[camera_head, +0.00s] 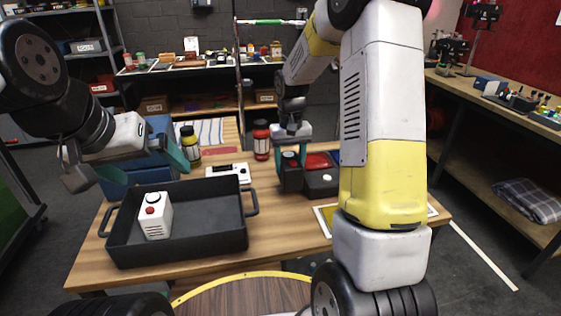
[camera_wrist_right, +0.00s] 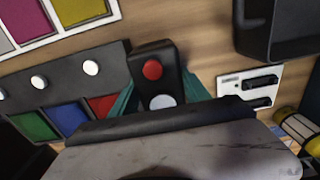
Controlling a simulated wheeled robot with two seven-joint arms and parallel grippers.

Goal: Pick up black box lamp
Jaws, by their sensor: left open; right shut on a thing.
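The black box lamp (camera_head: 291,175) is a small upright black box on the right part of the wooden table, beside a dark button panel. In the right wrist view the box lamp (camera_wrist_right: 152,62) shows a red round top piece and a white round one. My right gripper (camera_head: 291,160) is shut on it, with teal fingers on both sides, as the right wrist view (camera_wrist_right: 160,100) also shows. I cannot tell if the box touches the table. My left gripper (camera_head: 150,170) is open and empty above the back left of the black tray (camera_head: 190,246).
A white box with a red button (camera_head: 155,215) stands in the tray. A dark panel (camera_wrist_right: 70,80) has coloured squares and white buttons. Yellow (camera_head: 190,145) and red-and-white bottles (camera_head: 261,140), a white switch plate (camera_head: 229,173) and a blue box (camera_head: 140,172) stand behind the tray.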

